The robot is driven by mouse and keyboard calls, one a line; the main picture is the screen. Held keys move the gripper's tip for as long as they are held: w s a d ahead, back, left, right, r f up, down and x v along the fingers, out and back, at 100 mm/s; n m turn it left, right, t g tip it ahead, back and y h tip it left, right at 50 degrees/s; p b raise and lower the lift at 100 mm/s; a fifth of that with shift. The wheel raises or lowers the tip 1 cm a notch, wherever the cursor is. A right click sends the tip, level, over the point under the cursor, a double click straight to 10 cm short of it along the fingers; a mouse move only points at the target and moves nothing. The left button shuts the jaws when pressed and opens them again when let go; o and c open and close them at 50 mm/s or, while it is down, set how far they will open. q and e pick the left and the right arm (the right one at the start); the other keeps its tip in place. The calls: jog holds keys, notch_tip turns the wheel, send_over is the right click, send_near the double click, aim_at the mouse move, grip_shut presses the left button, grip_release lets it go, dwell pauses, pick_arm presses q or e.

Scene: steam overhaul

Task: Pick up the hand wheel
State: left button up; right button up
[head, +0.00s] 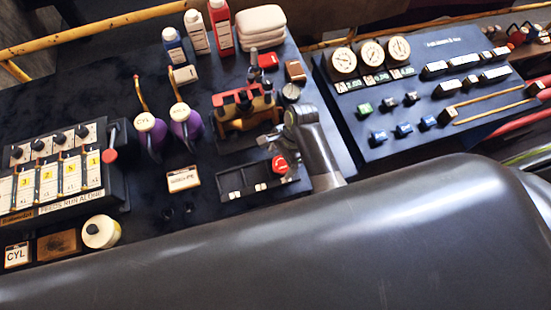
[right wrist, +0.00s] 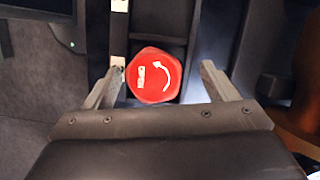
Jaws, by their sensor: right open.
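The hand wheel (head: 280,165) is a red, roughly hexagonal cap with a white curved arrow on top. It is at the right end of a dark divided tray (head: 232,190) on the bench. In the right wrist view the hand wheel (right wrist: 154,75) lies between the two finger tips, closer to the left finger. My right gripper (right wrist: 162,66) is open with clear space between the right finger and the wheel. In the head view my right gripper (head: 279,155) is over the wheel and partly hides it. I cannot tell whether the left finger touches it. My left gripper is not in view.
Behind the tray stands a red-and-brass fixture (head: 245,107). Purple oil cans (head: 185,122) stand to the left, bottles (head: 220,28) at the back. A gauge panel (head: 440,95) is on the right, a numbered lever box (head: 60,175) on the left.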

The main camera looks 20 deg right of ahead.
jog(key=shift+s+d+r, duration=0.1)
jog(key=shift+s+d, duration=0.1)
jog(key=shift+s, duration=0.15)
jog(key=shift+c, duration=0.8)
jog(key=c, duration=1)
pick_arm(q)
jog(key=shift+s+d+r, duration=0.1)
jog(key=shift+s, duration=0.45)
pick_arm(e)
jog(key=shift+c, duration=0.5)
jog(key=shift+w+r, duration=0.1)
